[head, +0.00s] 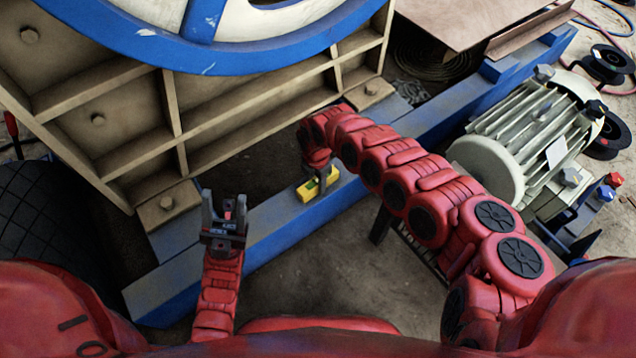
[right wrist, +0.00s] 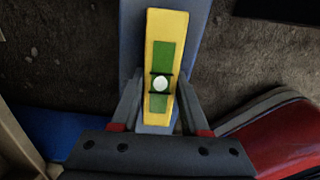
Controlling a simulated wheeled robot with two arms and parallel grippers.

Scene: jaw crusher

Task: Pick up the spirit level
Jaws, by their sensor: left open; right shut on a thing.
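The spirit level (head: 308,190) is a short yellow bar with a green window. It lies on the blue steel beam (head: 275,220) in the head view. In the right wrist view the level (right wrist: 165,40) shows its green vial panel and a round white spot, with the blue-grey beam beneath it. My right gripper (head: 321,186) reaches down onto the level from above. Its fingers (right wrist: 158,105) are shut on the level's two long sides. I cannot tell whether the level is lifted off the beam. My left gripper (head: 226,208) is open and empty, pointing up left of the level.
The beige ribbed crusher frame (head: 185,110) and its blue-rimmed wheel (head: 215,55) stand just behind the beam. A grey motor (head: 530,130) stands to the right. A black tire (head: 45,220) is at the left. Bare floor (head: 310,270) lies in front of the beam.

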